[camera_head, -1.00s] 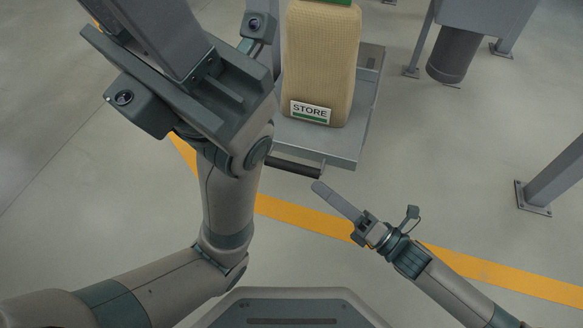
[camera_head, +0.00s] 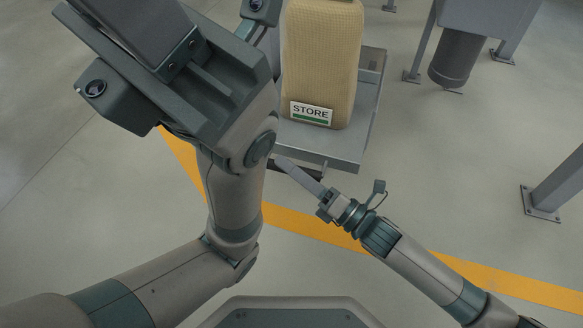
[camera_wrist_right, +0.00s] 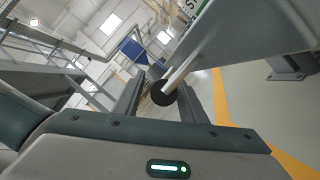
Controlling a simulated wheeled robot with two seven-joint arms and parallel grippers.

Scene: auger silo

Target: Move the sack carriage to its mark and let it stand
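The sack carriage (camera_head: 362,115) is a grey flat platform at the top centre of the head view. A tan sack (camera_head: 322,60) with a STORE label stands upright on it. The carriage's dark handle bar (camera_head: 310,173) is at its near edge, partly hidden by my right gripper (camera_head: 283,163). In the right wrist view the bar's round black end (camera_wrist_right: 163,93) shows between the two spread fingers (camera_wrist_right: 162,100); no finger contact is visible. My left gripper (camera_head: 175,75) is large and close to the head camera, left of the sack; its fingertips cannot be made out.
A yellow floor line (camera_head: 330,232) crosses in front of the carriage. A grey post with a foot plate (camera_head: 542,203) stands at the right. A grey machine with a dark spout (camera_head: 455,58) is at the upper right. Floor between carriage and post is clear.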

